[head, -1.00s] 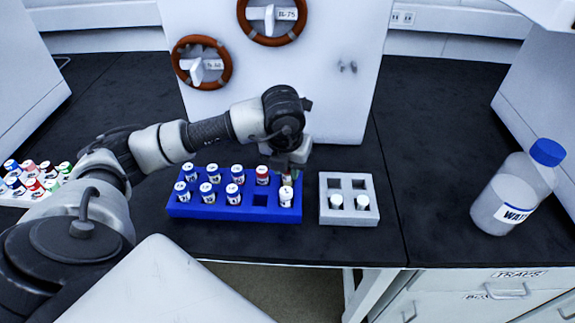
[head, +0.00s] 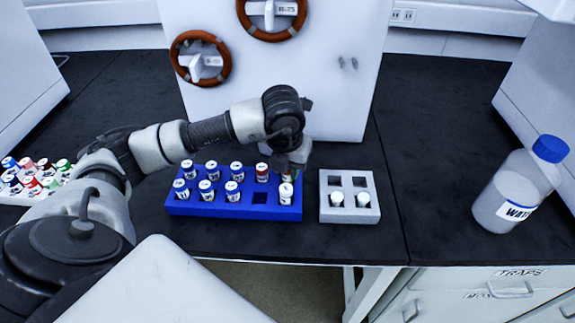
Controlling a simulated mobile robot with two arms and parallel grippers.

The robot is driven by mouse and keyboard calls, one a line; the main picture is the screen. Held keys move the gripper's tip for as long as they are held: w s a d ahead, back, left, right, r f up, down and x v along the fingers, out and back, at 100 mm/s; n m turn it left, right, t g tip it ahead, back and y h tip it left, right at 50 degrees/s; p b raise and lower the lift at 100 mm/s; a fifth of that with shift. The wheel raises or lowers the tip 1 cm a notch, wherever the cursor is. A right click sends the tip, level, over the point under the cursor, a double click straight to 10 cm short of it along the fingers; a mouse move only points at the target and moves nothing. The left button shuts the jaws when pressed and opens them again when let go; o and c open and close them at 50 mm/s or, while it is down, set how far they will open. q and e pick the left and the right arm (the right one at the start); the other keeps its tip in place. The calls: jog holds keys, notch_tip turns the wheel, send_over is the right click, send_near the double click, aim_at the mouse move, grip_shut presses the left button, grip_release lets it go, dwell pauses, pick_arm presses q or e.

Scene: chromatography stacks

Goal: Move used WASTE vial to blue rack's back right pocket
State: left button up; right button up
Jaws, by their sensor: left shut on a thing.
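The blue rack (head: 235,211) stands on the black bench with two rows of pockets. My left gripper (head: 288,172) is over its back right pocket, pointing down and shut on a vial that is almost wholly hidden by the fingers. I cannot read its label or tell whether it touches the pocket floor. A red-capped vial (head: 262,173) stands just left of the gripper in the back row. A white-capped vial (head: 286,193) stands in the front right pocket, close in front of the fingers. My right gripper is not in view.
A grey rack (head: 350,215) to the right holds two white-capped vials in front, back pockets empty. A white tray of vials (head: 14,198) is far left.

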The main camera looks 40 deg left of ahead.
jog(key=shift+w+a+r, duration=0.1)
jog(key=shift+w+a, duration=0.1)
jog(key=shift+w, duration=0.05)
pick_arm(q)
jog(key=o, duration=1.4)
jog(key=shift+c, duration=0.2)
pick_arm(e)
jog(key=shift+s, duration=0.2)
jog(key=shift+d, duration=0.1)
